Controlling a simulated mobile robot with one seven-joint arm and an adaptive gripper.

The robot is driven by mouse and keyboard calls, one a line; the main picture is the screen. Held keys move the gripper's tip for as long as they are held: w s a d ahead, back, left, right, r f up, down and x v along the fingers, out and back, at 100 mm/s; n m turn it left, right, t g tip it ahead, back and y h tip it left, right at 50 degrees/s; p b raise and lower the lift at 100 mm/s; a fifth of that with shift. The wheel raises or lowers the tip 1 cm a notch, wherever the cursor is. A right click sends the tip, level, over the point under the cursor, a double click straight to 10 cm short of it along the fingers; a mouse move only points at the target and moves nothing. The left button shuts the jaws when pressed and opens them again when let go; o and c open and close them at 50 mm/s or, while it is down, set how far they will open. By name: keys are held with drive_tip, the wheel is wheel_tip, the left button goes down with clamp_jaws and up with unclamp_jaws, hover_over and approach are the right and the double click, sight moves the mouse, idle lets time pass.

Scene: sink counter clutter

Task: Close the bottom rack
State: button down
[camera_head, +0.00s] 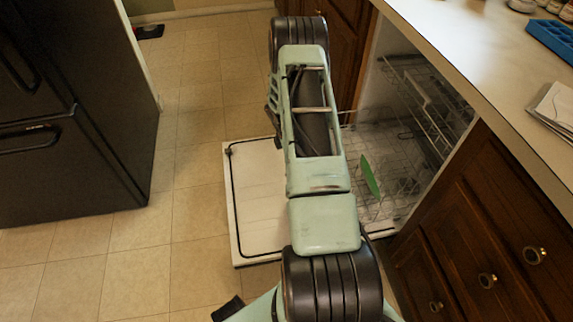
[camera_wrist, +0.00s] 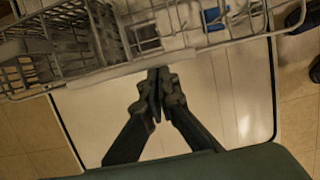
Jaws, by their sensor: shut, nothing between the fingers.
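The bottom rack (camera_head: 396,182) is a wire rack low in the open dishwasher, partly hidden behind my arm in the head view. A green item (camera_head: 369,177) stands in it. In the wrist view the rack's wire edge (camera_wrist: 210,47) crosses the top, with a grey basket (camera_wrist: 107,35) at its left. My gripper (camera_wrist: 157,76) is shut and empty, its tips at the rack's near edge; I cannot tell if they touch it. In the head view my gripper is hidden behind my arm.
The dishwasher door (camera_head: 262,205) lies open and flat above the tiled floor. An upper rack (camera_head: 428,105) is inside the dishwasher. Wooden drawers (camera_head: 487,245) and the counter (camera_head: 485,70) stand at the right. A black fridge (camera_head: 70,120) is at the left, with clear floor between.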

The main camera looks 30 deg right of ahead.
drive_tip(key=s+d+b, duration=0.1)
drive_tip(key=s+d, duration=0.3)
drive_tip(key=d, duration=0.6)
drive_tip(key=s+d+b, duration=0.2)
drive_tip(key=s+d, duration=0.2)
drive_tip(key=d, duration=0.6)
drive_tip(key=s+d+b, duration=0.2)
drive_tip(key=s+d, duration=0.2)
drive_tip(key=d, duration=0.6)
drive_tip(key=shift+s+d, duration=0.15)
drive_tip(key=shift+s, duration=0.2)
